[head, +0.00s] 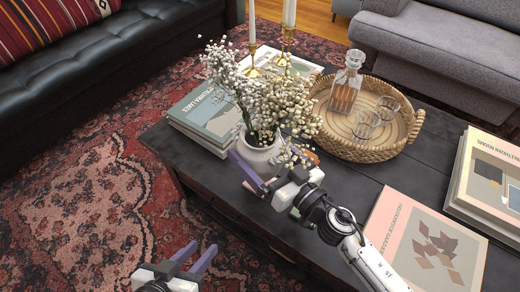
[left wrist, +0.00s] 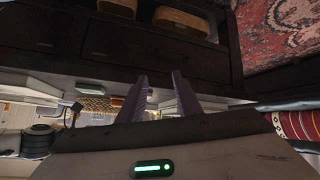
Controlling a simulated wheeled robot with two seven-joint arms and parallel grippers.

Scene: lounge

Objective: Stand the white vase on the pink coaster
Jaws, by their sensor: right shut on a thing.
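The white vase (head: 257,154) is upright near the table's front-left edge, full of pale dried flowers (head: 262,98) that hide its upper part. My right gripper (head: 261,160) is shut on the vase, with purple fingers at its sides. I cannot tell whether its base touches the table. My left gripper (head: 200,255) is open and empty, low over the rug in front of the table. Its two fingers also show apart in the left wrist view (left wrist: 161,88). I cannot make out the pink coaster; a small orange-pink patch (head: 309,158) shows just right of the vase, partly hidden.
Books (head: 207,117) lie left of and behind the vase, with brass candlesticks (head: 284,45) at the back. A wicker tray (head: 345,148) holds a decanter (head: 346,84) and glasses. More books (head: 425,243) lie at the right. Bare dark tabletop (head: 352,184) shows in front of the tray.

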